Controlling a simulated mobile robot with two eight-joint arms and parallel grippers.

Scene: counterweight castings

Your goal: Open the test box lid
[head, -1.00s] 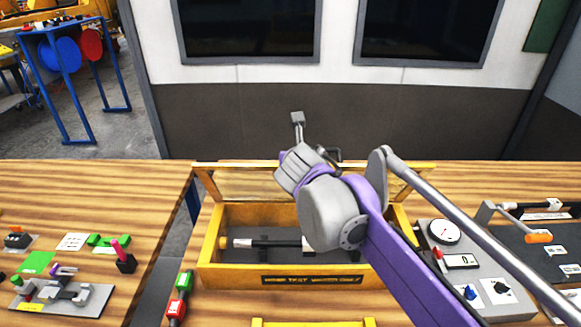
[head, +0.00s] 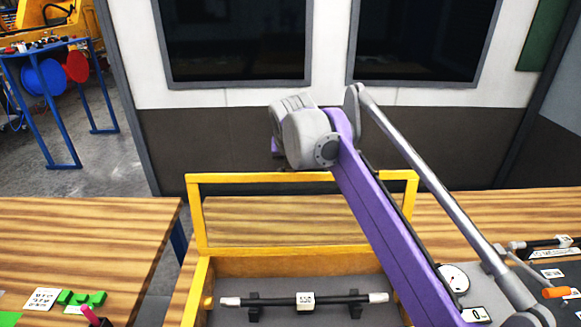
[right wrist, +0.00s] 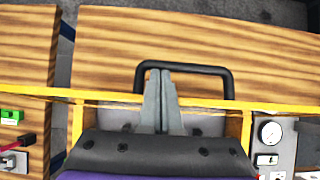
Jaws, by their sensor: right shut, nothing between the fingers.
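The yellow test box (head: 205,285) stands open at the bottom of the head view. Its lid (head: 191,215), a yellow frame with a clear pane, stands raised at the back. In the right wrist view the lid's edge (right wrist: 40,93) runs across the picture, with a black handle (right wrist: 200,70) beyond it. My right gripper (right wrist: 158,74) is shut and empty. Its fingertips lie within the handle's outline, close to the bar; contact cannot be told. In the head view my right wrist hides the fingers and handle. My left gripper is not in view.
A dark bar with a white label (head: 306,301) lies on supports inside the box. A dial gauge (head: 453,278) is at the right. Green blocks (head: 80,298) and a pink-handled item (head: 95,316) are at the left. A wall stands behind the table.

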